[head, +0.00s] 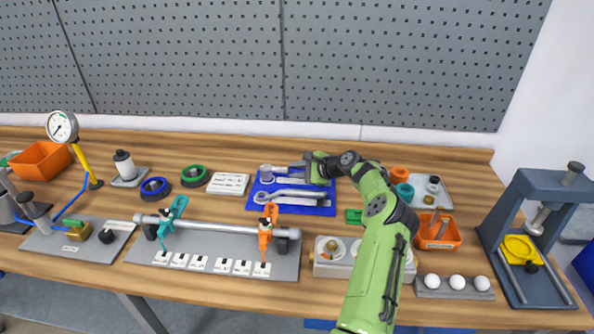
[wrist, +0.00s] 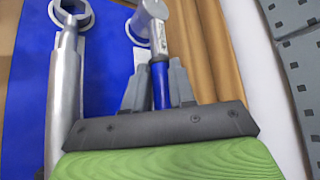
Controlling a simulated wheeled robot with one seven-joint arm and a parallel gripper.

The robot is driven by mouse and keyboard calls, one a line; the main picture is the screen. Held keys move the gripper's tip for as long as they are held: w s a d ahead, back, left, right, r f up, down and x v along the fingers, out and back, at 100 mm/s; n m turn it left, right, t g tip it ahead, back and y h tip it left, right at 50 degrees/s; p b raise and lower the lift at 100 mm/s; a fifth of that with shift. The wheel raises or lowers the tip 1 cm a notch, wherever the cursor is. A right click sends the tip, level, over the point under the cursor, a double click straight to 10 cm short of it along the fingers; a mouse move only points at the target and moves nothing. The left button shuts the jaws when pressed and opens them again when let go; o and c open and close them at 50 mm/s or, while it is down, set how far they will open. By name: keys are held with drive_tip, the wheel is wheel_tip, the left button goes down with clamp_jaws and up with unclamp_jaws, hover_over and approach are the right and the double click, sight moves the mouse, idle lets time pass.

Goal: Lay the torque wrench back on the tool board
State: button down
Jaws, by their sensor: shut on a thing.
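The torque wrench, with a silver head and blue handle, is in my gripper (head: 314,168). Its silver head (head: 267,172) points left in the head view. In the wrist view the blue handle (wrist: 160,84) lies between the two grey fingers of my gripper (wrist: 159,90), which are shut on it. The tool board (head: 255,203) is blue and lies flat on the bench; it also shows in the wrist view (wrist: 25,95). The wrench is over the board's far part, its head near a pale round marking. I cannot tell whether it touches the board.
A silver spanner (head: 290,193) lies on the board beside the torque wrench, on the near side; it also shows in the wrist view (wrist: 65,85). An orange bin (head: 437,232) and grey press (head: 530,225) are to the right.

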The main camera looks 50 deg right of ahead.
drive_tip(key=shift+d+r, duration=0.1)
drive_tip(key=shift+d, duration=0.05)
idle(0.3)
drive_tip(key=shift+f, duration=0.4)
drive_tip(key=c, duration=0.9)
unclamp_jaws()
drive_tip(key=shift+o, duration=0.2)
drive_tip(key=p+v, duration=0.1)
drive_tip(key=v, duration=1.4)
drive_tip(key=shift+s+p, duration=0.3)
drive_tip(key=shift+s, duration=0.05)
drive_tip(key=shift+r, duration=0.15)
